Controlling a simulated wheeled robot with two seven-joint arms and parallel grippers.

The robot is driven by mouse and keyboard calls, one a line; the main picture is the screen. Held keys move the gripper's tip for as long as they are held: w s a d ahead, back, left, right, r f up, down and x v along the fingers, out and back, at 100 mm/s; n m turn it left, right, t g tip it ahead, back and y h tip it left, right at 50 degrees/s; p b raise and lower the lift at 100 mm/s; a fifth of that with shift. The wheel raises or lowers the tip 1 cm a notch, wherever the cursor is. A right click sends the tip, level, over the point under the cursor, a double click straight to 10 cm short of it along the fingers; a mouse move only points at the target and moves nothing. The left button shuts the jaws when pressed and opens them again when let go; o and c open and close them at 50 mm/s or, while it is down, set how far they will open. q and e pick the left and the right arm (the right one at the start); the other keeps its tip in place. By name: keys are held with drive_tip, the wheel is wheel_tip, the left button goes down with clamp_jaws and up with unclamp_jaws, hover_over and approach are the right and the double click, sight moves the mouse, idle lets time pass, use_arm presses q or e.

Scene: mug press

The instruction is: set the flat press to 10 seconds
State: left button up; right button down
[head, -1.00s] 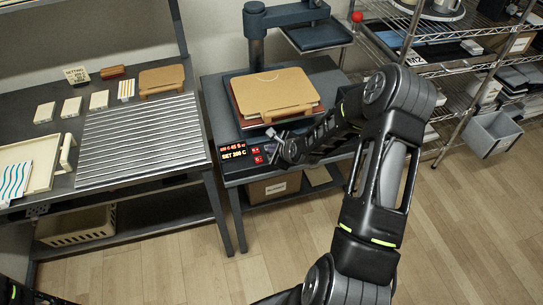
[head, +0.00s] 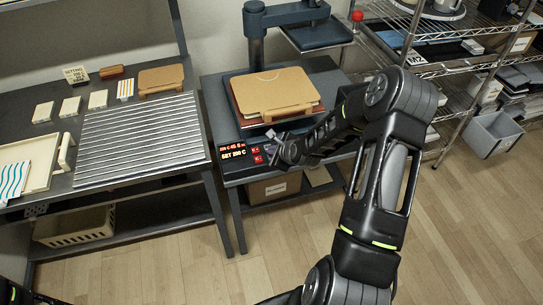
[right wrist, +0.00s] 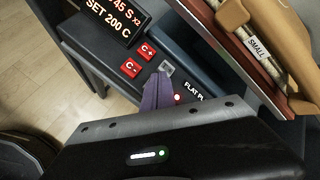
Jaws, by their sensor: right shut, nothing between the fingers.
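The flat press (head: 322,35) stands on a dark bench, its upper plate swung to the back. Its display (head: 233,150) shows SET 200 C, and in the right wrist view the display (right wrist: 110,15) reads 45 S x2 above that. Red C+ (right wrist: 147,51) and C- (right wrist: 130,68) buttons sit beside it. My right gripper (head: 273,136) is shut and empty over the front panel. In the right wrist view its purple fingertips (right wrist: 163,77) are close to a grey button (right wrist: 167,68), partly covering it; contact is unclear. My left gripper is out of view.
A ribbed metal rack (head: 140,140) and small boxes are on the left table. Wire shelves (head: 440,60) stand on the right, with a grey bin (head: 492,133) there.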

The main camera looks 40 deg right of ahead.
drive_tip(key=shift+f+b, duration=0.4)
drive_tip(key=shift+f, duration=0.05)
drive_tip(key=shift+r, duration=0.15)
idle(0.5)
drive_tip(key=shift+r+p, duration=0.55)
drive_tip(key=shift+r, duration=0.2)
drive_tip(key=shift+r+p, duration=1.55)
drive_tip(key=shift+r, duration=0.95)
idle(1.6)
